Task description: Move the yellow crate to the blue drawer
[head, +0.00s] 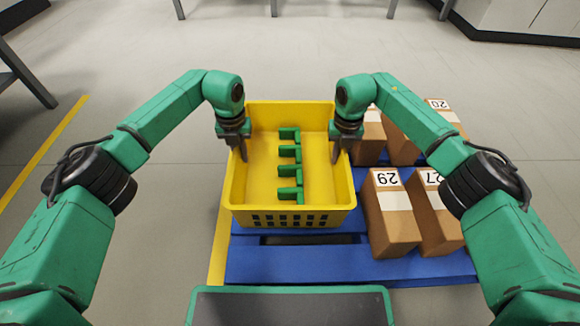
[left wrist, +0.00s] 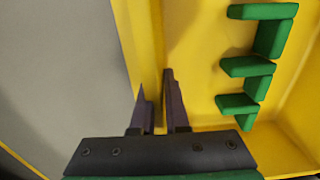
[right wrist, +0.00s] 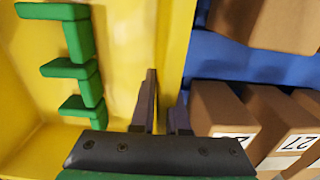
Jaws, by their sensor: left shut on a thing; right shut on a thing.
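The yellow crate (head: 318,170) stands upright in the head view, over the left part of the blue pallet; I cannot tell whether it rests on it. Several green bracket-shaped parts (head: 290,194) lie in a row inside. My left gripper (head: 241,155) is shut on the crate's left wall, and my right gripper (head: 337,158) is shut on its right wall. In the left wrist view the fingers (left wrist: 153,90) straddle the yellow wall. The right wrist view shows the other fingers (right wrist: 168,92) on both sides of the opposite wall. No blue drawer is in view.
The blue pallet (head: 290,268) extends right and bears several cardboard boxes (head: 392,218) close to the crate's right side. A dark panel with a green rim (head: 290,292) is at the bottom centre. Grey floor (head: 150,215) with a yellow line (head: 45,150) is clear to the left.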

